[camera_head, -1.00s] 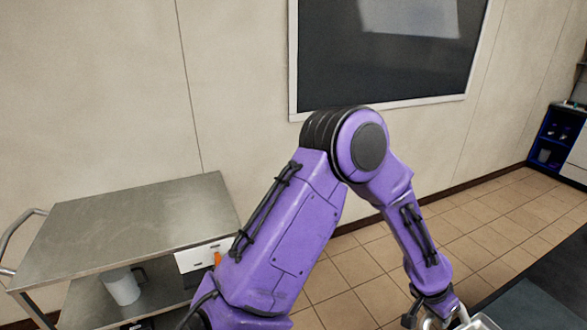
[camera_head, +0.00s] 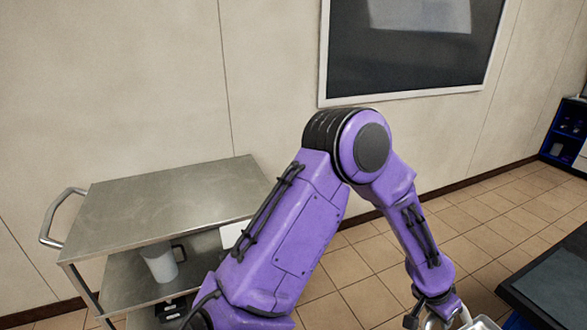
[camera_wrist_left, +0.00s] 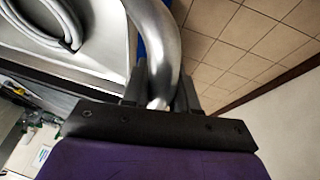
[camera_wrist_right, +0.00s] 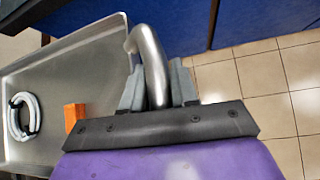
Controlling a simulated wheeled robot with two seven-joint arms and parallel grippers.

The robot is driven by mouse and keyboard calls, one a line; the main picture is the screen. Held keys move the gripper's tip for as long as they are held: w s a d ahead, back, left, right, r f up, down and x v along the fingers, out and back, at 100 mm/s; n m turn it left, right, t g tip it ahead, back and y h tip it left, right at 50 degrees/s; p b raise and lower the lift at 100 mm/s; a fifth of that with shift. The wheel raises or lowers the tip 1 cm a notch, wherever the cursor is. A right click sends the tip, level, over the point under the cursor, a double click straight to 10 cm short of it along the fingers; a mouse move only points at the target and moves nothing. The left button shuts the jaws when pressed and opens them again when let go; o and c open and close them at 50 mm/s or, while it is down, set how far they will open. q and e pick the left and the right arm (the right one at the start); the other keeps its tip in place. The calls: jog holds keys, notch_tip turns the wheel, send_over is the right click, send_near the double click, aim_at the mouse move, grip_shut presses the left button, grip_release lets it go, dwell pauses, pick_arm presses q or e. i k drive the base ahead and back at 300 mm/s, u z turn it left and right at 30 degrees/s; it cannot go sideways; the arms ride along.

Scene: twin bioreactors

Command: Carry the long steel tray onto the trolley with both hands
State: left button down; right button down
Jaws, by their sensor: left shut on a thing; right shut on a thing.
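The steel trolley (camera_head: 165,203) stands at the left in the head view, with a bare top shelf. The long steel tray (camera_wrist_right: 45,75) shows in the right wrist view, and a corner of it (camera_head: 482,324) shows at the bottom edge of the head view. My left gripper (camera_wrist_left: 162,92) is shut on a curved tube handle of the tray (camera_wrist_left: 163,40). My right gripper (camera_wrist_right: 157,88) is shut on the handle at the other end (camera_wrist_right: 149,45). In the head view my left gripper (camera_head: 438,312) is partly cut off; my right gripper is out of that frame.
A white coil (camera_wrist_right: 23,117) and an orange block (camera_wrist_right: 74,115) lie in the tray. A white mug (camera_head: 159,262) stands on the trolley's lower shelf. A dark-topped table (camera_head: 560,285) is at the right. Tiled floor (camera_head: 375,280) lies open between table and trolley.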

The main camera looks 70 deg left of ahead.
aim_at(178, 193)
jog(key=u, duration=3.05)
jog(key=i, duration=1.85)
jog(key=z, duration=0.05)
